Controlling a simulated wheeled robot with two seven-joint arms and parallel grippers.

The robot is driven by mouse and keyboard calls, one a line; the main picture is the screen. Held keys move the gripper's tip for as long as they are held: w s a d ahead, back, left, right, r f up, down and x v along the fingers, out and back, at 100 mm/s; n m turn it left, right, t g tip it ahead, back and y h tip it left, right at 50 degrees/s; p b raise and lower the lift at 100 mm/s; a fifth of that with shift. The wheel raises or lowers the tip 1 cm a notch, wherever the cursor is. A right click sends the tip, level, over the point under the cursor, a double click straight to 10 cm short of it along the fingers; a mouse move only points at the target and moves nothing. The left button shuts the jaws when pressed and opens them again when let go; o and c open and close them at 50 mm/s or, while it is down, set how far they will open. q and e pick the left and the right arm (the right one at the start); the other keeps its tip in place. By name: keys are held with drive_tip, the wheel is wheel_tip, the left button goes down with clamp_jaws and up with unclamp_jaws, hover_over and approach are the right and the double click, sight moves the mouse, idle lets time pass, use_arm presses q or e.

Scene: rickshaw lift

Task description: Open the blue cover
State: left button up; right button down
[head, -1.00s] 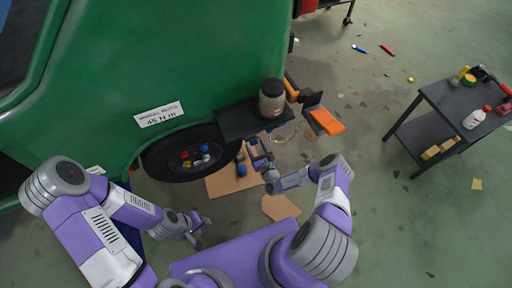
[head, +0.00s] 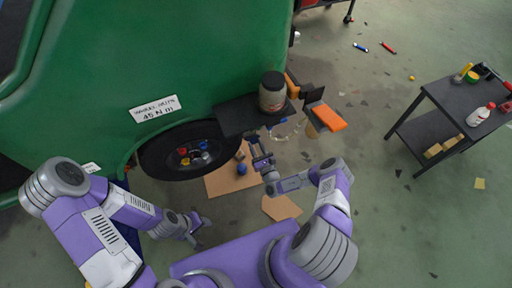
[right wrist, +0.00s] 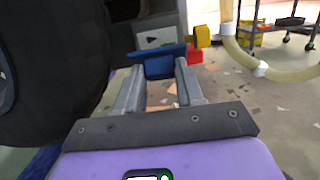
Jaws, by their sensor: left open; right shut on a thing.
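The blue cover (right wrist: 160,62) shows in the right wrist view as a wide blue piece with a lower part between the fingertips. It sits in front of a grey box (right wrist: 158,38) with a dark arrow label. My right gripper (right wrist: 163,82) is shut on the blue cover. In the head view the right gripper (head: 256,145) is below the black shelf, right of the wheel; the cover cannot be made out there. My left gripper (head: 197,226) is open and empty, low in front of the green vehicle.
A dark wheel (head: 185,150) is close to the left of my right gripper. A black shelf (head: 245,117) carrying a jar (head: 272,92) juts out above it. Red (right wrist: 195,55) and yellow (right wrist: 203,36) parts and a pale hose (right wrist: 262,68) lie right of the cover. Cardboard (head: 222,182) lies below.

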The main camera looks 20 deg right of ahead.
drive_tip(key=shift+s+f+t+b, duration=0.1)
drive_tip(key=shift+f+t+b, duration=1.05)
drive_tip(key=shift+b, duration=1.05)
drive_tip(key=shift+s+f+t+b, duration=0.1)
drive_tip(key=shift+f+t+b, duration=0.65)
drive_tip(key=shift+t+b, duration=1.1)
drive_tip(key=shift+b, duration=0.35)
drive_tip(key=c, duration=0.7)
unclamp_jaws()
